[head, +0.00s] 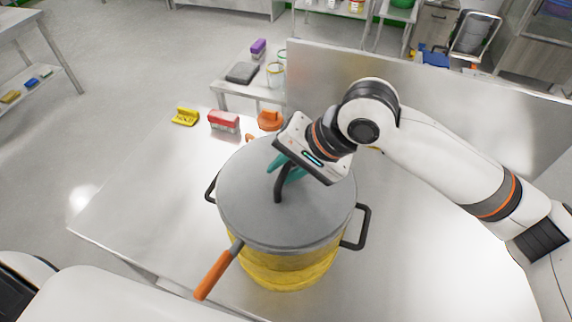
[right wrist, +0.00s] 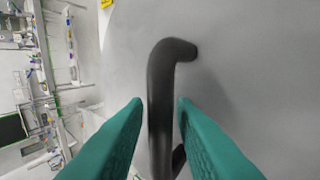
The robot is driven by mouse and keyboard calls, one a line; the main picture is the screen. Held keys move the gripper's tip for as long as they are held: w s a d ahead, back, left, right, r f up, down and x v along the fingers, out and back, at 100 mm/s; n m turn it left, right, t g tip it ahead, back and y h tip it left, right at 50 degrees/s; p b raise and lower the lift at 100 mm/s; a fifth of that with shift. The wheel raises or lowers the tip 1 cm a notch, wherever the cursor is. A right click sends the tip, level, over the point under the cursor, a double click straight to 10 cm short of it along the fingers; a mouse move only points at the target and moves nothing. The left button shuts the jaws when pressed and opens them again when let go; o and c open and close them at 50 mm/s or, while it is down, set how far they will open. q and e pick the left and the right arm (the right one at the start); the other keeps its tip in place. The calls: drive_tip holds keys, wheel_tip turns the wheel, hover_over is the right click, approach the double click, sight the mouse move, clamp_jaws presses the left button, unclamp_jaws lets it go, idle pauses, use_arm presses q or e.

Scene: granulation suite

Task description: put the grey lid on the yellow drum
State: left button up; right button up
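The grey lid (head: 244,207), a wide disc with a black bar handle (head: 278,188), lies over the top of the yellow drum (head: 285,272). I cannot tell whether it is fully seated. Black side handles stick out at the rim. My right gripper (head: 283,172) is over the lid, its teal fingers on either side of the handle. In the right wrist view the handle (right wrist: 161,95) runs between the fingertips, with narrow gaps showing on both sides. My left gripper is not in view.
An orange-handled tool (head: 215,277) slants out at the drum's front left rim. Yellow (head: 185,117), red-and-white (head: 223,121) and orange (head: 270,120) items sit at the far edge of the steel table (head: 140,205). The table's left part is clear. A steel panel (head: 430,100) stands behind.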

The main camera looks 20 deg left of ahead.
drive_tip(key=shift+o, duration=1)
drive_tip(key=shift+s+f, duration=0.1)
drive_tip(key=shift+d+r, duration=0.15)
drive_tip(key=shift+r, duration=0.05)
drive_tip(key=b+v, duration=0.2)
drive_tip(key=v, duration=0.9)
drive_tip(key=shift+r+b, duration=0.35)
drive_tip(key=shift+r, duration=0.1)
